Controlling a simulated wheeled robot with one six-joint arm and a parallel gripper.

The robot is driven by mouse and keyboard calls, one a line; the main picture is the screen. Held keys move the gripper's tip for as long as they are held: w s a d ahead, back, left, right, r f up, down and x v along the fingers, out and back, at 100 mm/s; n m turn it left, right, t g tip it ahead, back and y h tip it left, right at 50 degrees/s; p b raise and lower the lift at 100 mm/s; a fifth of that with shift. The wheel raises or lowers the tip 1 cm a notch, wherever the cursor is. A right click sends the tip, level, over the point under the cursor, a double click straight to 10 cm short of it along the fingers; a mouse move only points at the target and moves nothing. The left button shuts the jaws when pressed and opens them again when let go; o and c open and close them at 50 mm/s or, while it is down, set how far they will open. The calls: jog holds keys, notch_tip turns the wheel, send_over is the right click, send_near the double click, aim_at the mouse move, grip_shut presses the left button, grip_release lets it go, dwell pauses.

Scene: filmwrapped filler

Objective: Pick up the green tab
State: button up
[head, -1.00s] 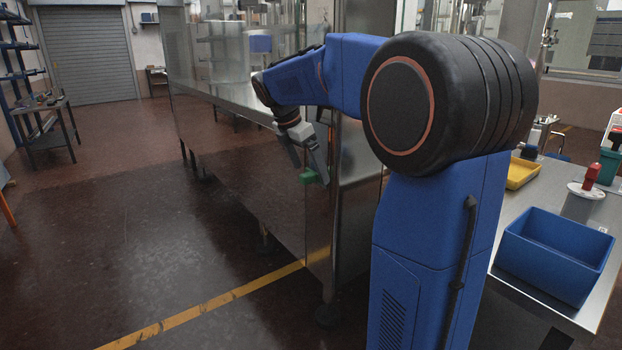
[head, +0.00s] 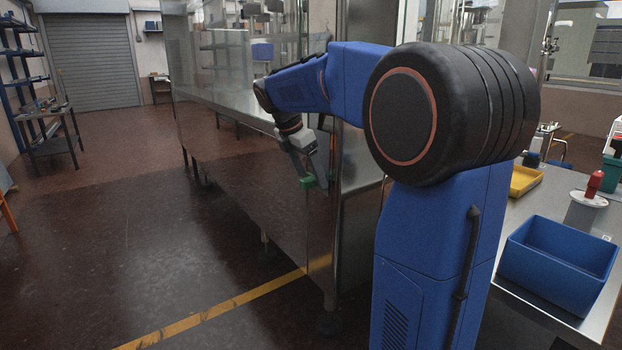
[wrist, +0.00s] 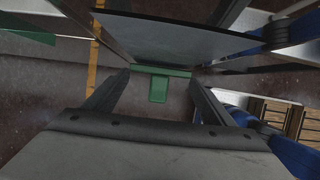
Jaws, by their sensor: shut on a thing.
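The green tab (head: 307,182) shows small in the head view, at the lower end of my gripper (head: 311,177), in front of the steel cabinet's side. In the wrist view the green tab (wrist: 158,90) has a crosswise bar and a short tongue hanging below it. The bar spans between the two fingertips of my gripper (wrist: 160,74), and the gripper is shut on it. I cannot tell whether the tab still touches anything else.
A tall steel cabinet (head: 240,165) stands close beside my gripper. A workbench on the right holds a blue bin (head: 555,262) and a yellow tray (head: 524,180). A yellow line (head: 215,309) crosses the floor. The floor at left is open, with a side table (head: 50,135) farther back.

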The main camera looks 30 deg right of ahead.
aim_at(310, 178)
notch_tip(310, 178, up, 6)
jog(key=shift+f, duration=0.1)
jog(key=a, duration=2)
jog(key=a+v, duration=0.1)
jog(key=v, duration=0.7)
jog(key=shift+s+a+f, duration=0.15)
jog(key=shift+s+a, duration=0.25)
